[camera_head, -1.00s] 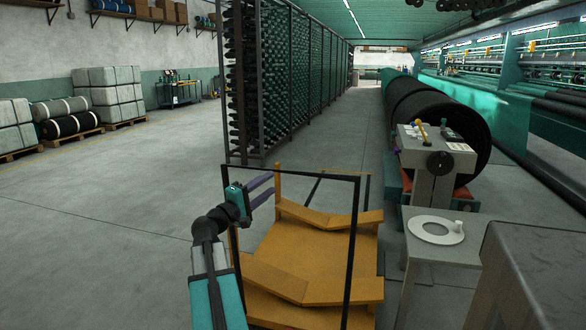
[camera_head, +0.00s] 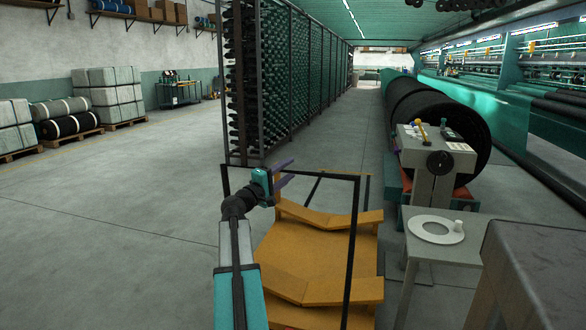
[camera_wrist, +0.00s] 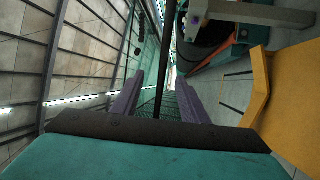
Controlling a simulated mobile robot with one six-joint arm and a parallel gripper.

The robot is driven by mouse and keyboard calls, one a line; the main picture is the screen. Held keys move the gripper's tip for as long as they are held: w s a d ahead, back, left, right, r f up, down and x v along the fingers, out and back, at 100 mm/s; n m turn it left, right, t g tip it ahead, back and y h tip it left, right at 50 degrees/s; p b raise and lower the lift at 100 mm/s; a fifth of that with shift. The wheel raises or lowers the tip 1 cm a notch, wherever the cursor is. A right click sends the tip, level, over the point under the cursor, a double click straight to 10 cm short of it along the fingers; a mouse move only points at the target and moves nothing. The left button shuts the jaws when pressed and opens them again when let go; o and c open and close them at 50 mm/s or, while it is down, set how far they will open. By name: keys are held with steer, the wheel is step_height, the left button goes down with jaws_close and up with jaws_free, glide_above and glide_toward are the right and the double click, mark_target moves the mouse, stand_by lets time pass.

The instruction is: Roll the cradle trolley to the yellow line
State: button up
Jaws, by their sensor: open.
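The cradle trolley (camera_head: 325,248) stands on the floor in front of me. It has an orange deck with V-shaped cradle bars and a black frame handle (camera_head: 353,235) at its near end. My gripper (camera_head: 288,171) is open, with its purple fingers at the handle's top bar, left of its middle. In the wrist view a black bar (camera_wrist: 162,70) runs lengthwise between the open fingers (camera_wrist: 158,90); I cannot tell whether it touches them. Orange trolley parts (camera_wrist: 285,100) fill the right side there.
A grey table (camera_head: 432,252) with a white ring (camera_head: 436,229) stands close on the trolley's right. Behind it is a machine with a large black roll (camera_head: 440,115). A tall bobbin rack (camera_head: 262,80) stands beyond the trolley. The floor on the left is open.

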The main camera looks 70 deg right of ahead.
steer(key=shift+x, duration=1.65)
jaws_close()
